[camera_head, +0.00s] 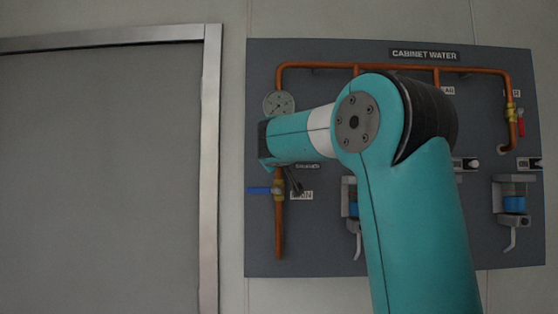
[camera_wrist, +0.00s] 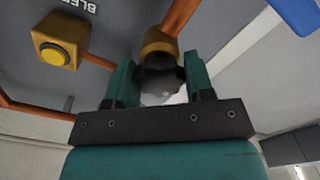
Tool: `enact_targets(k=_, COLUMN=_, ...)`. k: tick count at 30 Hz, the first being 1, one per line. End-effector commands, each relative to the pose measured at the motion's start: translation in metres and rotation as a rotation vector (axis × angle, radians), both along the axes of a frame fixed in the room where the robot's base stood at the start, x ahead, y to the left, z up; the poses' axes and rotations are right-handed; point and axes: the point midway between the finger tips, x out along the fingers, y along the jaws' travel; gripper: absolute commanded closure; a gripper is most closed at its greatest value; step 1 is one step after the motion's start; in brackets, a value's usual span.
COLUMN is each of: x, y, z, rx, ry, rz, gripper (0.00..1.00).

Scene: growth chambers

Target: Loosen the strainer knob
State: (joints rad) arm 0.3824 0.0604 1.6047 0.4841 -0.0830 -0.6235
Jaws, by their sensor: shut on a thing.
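The strainer knob (camera_wrist: 160,78) is a dark, rounded knob below a brass fitting (camera_wrist: 158,42) on the copper pipe, in the wrist view. My gripper (camera_wrist: 158,88) has one teal finger on each side of it and is shut on it. The fingers and the dark gripper body hide part of the knob. In the head view my teal arm reaches to the left side of the grey water panel (camera_head: 400,250), and its end hides the knob's spot. Any turning of the knob cannot be told.
A brass block with a yellow button (camera_wrist: 54,54) sits close to the left finger in the wrist view, by a partly cut-off label. A blue valve handle (camera_head: 260,190), a gauge (camera_head: 279,103) and copper pipe (camera_head: 279,235) are near my arm's end. A grey door (camera_head: 100,180) stands left.

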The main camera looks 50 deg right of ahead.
Motion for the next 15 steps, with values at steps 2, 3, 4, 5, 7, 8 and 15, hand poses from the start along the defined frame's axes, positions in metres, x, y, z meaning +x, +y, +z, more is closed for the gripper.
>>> enact_targets(k=2, x=0.0005, y=0.0003, z=-0.0004, rx=-0.047, ry=0.052, rz=0.001, gripper=0.75)
enact_targets(k=3, x=0.0005, y=0.0003, z=-0.0004, rx=-0.071, ry=0.081, rz=0.001, gripper=0.75)
enact_targets(k=4, x=0.0006, y=0.0004, z=-0.0003, rx=-0.089, ry=0.102, rz=0.001, gripper=0.75)
enact_targets(k=5, x=0.0006, y=0.0004, z=-0.0003, rx=-0.108, ry=0.125, rz=0.001, gripper=0.75)
enact_targets(k=7, x=0.0007, y=0.0004, z=-0.0001, rx=-0.151, ry=0.175, rz=0.001, gripper=0.75)
enact_targets(k=8, x=0.0007, y=0.0004, z=-0.0001, rx=-0.17, ry=0.197, rz=0.001, gripper=0.75)
enact_targets(k=15, x=0.0008, y=0.0006, z=0.0003, rx=-0.318, ry=0.37, rz=0.002, gripper=0.75)
